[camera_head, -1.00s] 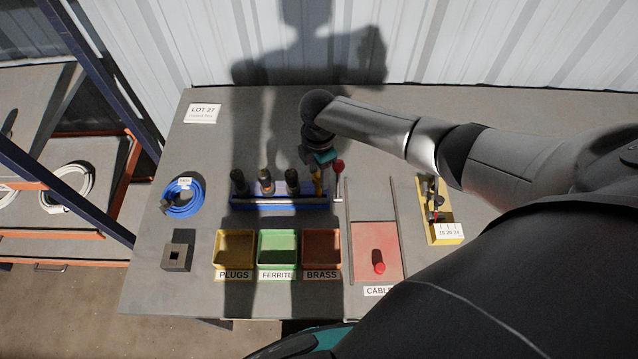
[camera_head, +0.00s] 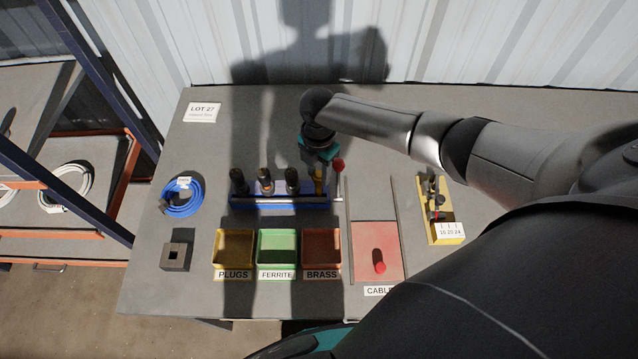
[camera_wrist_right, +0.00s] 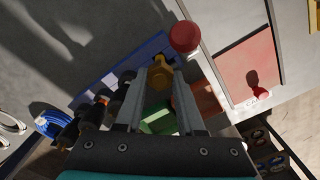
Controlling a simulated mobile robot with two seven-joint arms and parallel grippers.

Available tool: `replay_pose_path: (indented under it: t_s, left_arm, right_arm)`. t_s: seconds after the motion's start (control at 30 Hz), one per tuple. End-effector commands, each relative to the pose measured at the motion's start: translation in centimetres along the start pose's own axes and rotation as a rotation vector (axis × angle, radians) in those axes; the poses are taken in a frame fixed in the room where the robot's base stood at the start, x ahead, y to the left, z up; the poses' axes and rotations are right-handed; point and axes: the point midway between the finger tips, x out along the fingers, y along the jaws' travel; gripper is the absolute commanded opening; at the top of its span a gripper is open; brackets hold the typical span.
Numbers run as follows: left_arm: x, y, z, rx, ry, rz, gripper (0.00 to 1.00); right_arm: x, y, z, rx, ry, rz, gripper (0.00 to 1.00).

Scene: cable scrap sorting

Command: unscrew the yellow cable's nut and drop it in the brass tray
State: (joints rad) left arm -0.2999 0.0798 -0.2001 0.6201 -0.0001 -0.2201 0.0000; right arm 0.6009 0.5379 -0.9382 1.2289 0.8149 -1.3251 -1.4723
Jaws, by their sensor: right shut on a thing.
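The blue rack (camera_head: 280,202) holds several upright dark cable ends and, at its right end, the yellow cable end (camera_head: 318,182). My right gripper (camera_head: 319,168) is above that right end, pointing down. In the right wrist view, the fingers of my right gripper (camera_wrist_right: 160,72) close around the brass-yellow nut (camera_wrist_right: 160,78). Whether the nut is still on its thread is hidden. The brass tray (camera_head: 322,271), reddish brown and labelled BRASS, stands in front of the rack and looks empty. My left gripper is not in view.
A red-topped lever (camera_head: 338,165) stands close to the right of my gripper. The plugs tray (camera_head: 234,262) and ferrite tray (camera_head: 277,262) are left of the brass tray. A red cable pad (camera_head: 365,240) lies between rails, with a yellow gauge block (camera_head: 445,236) beyond.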

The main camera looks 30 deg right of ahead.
Motion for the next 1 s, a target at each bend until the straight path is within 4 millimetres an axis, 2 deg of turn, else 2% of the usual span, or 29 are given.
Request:
replay_pose_path:
  t_s: [1.0]
  left_arm:
    - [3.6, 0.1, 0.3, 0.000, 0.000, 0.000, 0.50]
  right_arm:
    - [0.1, 0.0, 0.0, -1.303, -0.001, 0.000, 0.00]
